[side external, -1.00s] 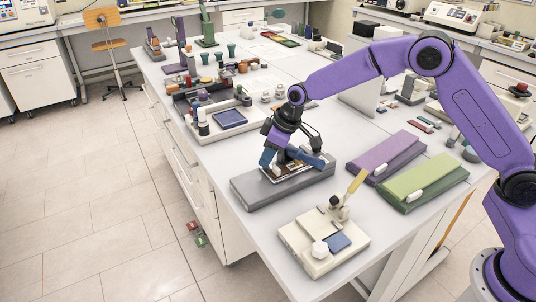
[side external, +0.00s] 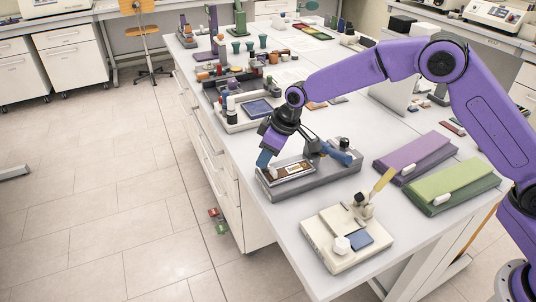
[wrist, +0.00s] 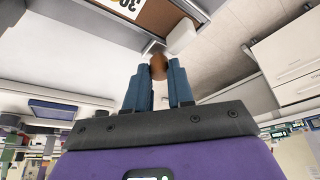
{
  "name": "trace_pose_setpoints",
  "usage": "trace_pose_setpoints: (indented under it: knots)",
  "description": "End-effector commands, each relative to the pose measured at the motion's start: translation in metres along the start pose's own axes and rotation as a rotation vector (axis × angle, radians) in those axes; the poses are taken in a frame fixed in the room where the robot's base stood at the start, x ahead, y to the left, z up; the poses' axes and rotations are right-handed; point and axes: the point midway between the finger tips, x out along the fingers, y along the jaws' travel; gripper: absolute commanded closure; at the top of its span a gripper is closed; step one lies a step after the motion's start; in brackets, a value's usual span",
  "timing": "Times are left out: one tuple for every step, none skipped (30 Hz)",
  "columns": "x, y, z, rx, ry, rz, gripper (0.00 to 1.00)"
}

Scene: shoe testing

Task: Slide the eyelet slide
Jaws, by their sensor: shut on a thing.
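The eyelet slide appears to be the grey fixture (side external: 315,183) near the table's front left edge. Its top has a framed brown strip with a pale label (side external: 294,170); in the wrist view the brown panel (wrist: 150,15) shows part of a printed number. My gripper (side external: 266,163) points down at the fixture's left end. In the wrist view, my blue fingers (wrist: 158,75) are shut on a small brown knob (wrist: 158,66). A white block (wrist: 181,36) sits just beyond the fingertips. The contact between knob and strip is partly hidden.
A blue lever (side external: 340,153) stands at the fixture's right end. A cream device with a yellow handle (side external: 335,258) stands in front. Purple (side external: 412,152) and green (side external: 452,187) cases lie to the right. A blue-topped tray (side external: 240,122) lies behind. The table edge is close on the left.

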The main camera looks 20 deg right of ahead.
Motion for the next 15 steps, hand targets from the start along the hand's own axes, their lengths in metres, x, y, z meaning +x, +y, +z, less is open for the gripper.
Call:
trace_pose_setpoints:
  knots:
    - [0.0006,-0.0059,-0.0046,-0.007,0.012,-0.003,0.68]
    - [0.0006,-0.0062,-0.0046,-0.008,0.012,-0.004,0.58]
    - [0.0006,-0.0061,-0.0043,-0.008,0.011,-0.004,0.52]
    - [0.0006,-0.0057,-0.0041,-0.007,0.01,-0.003,0.52]
    - [0.0006,-0.0054,-0.0038,-0.007,0.01,-0.003,0.52]
    - [0.0005,-0.0048,-0.0035,-0.006,0.009,-0.003,0.52]
    - [0.0005,-0.0046,-0.0033,-0.006,0.009,-0.003,0.52]
    - [0.0005,-0.0043,-0.0032,-0.005,0.008,-0.003,0.52]
    - [0.0004,-0.0041,-0.003,-0.005,0.008,-0.003,0.52]
    - [0.0004,-0.0039,-0.0029,-0.005,0.008,-0.002,0.52]
    - [0.0001,-0.0037,-0.0028,-0.005,0.008,-0.002,0.52]
    - [-0.0007,-0.0035,-0.0027,-0.004,0.008,-0.002,0.52]
    - [-0.0018,-0.0034,-0.0028,-0.004,0.008,-0.002,0.52]
    - [-0.0035,-0.0032,-0.0029,-0.004,0.008,-0.002,0.52]
    - [-0.0066,-0.0031,-0.003,-0.004,0.009,-0.002,0.52]
